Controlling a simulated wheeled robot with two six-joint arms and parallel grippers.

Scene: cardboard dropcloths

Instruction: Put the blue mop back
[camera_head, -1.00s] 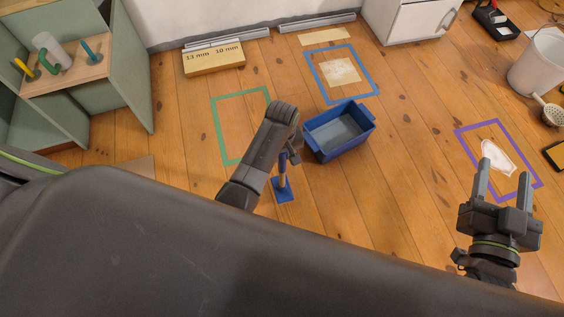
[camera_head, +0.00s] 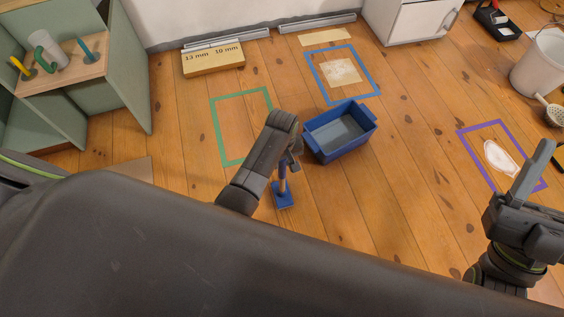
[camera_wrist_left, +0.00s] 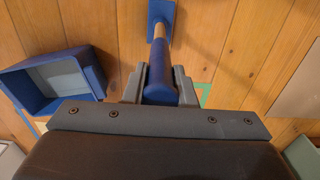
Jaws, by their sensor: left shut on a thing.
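The blue mop (camera_head: 283,195) has a blue grip, a short wooden shaft and a square blue head. My left gripper (camera_head: 295,160) is shut on its blue grip, and the arm hides the upper part in the head view. In the left wrist view the mop (camera_wrist_left: 158,58) lies between the two fingers (camera_wrist_left: 158,85), its head pointing away. I cannot tell whether the head touches the floor. My right gripper (camera_head: 530,172) is at the right, seen side-on with one finger clear, so its opening is hidden.
A blue tub (camera_head: 340,145) stands just right of the mop. Green (camera_head: 216,130), blue (camera_head: 372,85) and purple (camera_head: 468,150) tape outlines mark the floor. A green cabinet (camera_head: 125,75) with upright coloured tools is at left. A white bucket (camera_head: 538,65) is at right.

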